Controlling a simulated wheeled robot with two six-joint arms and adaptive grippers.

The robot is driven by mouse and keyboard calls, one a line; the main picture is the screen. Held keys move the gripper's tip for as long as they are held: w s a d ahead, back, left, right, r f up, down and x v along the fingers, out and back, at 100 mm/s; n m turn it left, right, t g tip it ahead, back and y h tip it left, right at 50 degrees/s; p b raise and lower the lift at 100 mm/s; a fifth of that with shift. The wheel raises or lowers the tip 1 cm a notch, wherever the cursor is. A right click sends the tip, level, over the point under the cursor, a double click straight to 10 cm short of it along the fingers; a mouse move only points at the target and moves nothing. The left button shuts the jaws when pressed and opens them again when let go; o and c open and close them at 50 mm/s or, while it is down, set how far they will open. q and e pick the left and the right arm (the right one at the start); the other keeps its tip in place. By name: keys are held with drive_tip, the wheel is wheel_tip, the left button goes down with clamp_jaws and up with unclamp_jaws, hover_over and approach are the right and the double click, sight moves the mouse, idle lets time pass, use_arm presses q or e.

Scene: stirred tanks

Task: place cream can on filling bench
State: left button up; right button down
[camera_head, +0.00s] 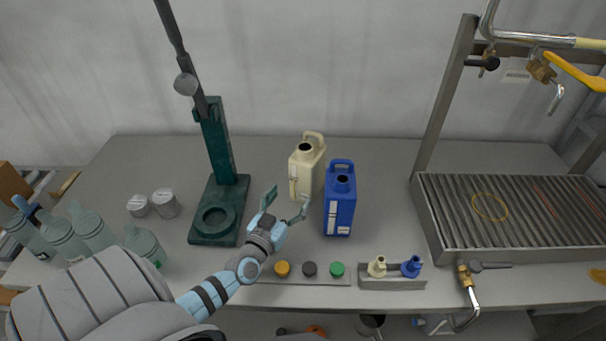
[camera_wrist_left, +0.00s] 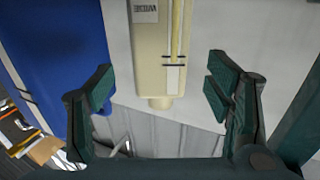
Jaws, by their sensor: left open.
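The cream can (camera_head: 306,168) stands upright on the grey filling bench (camera_head: 375,190), behind and left of the blue can (camera_head: 340,200). My left gripper (camera_head: 288,200) is open and empty, a little in front and to the left of the cream can, apart from it. In the left wrist view the cream can (camera_wrist_left: 158,60) shows between the spread fingers (camera_wrist_left: 160,95), with its label and a pale strip visible. The blue can (camera_wrist_left: 62,65) shows at the left there. My right gripper is not in view.
A green press stand (camera_head: 222,180) stands left of my gripper. Bottles (camera_head: 92,230) and two tins (camera_head: 165,203) are farther left. Coloured caps (camera_head: 309,268) and a small holder (camera_head: 392,283) lie at the front edge. A slatted drain tray (camera_head: 520,210) fills the right.

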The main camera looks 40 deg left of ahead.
sight(306, 172)
use_arm(q)
drive_tip(key=b+x, duration=0.4)
drive_tip(key=x, duration=0.7)
drive_tip(key=shift+f, duration=0.1)
drive_tip(key=shift+w, duration=0.15)
drive_tip(key=c, duration=0.4)
drive_tip(key=shift+r, duration=0.25)
drive_tip(key=c, duration=1.2)
drive_tip(key=shift+c, duration=0.2)
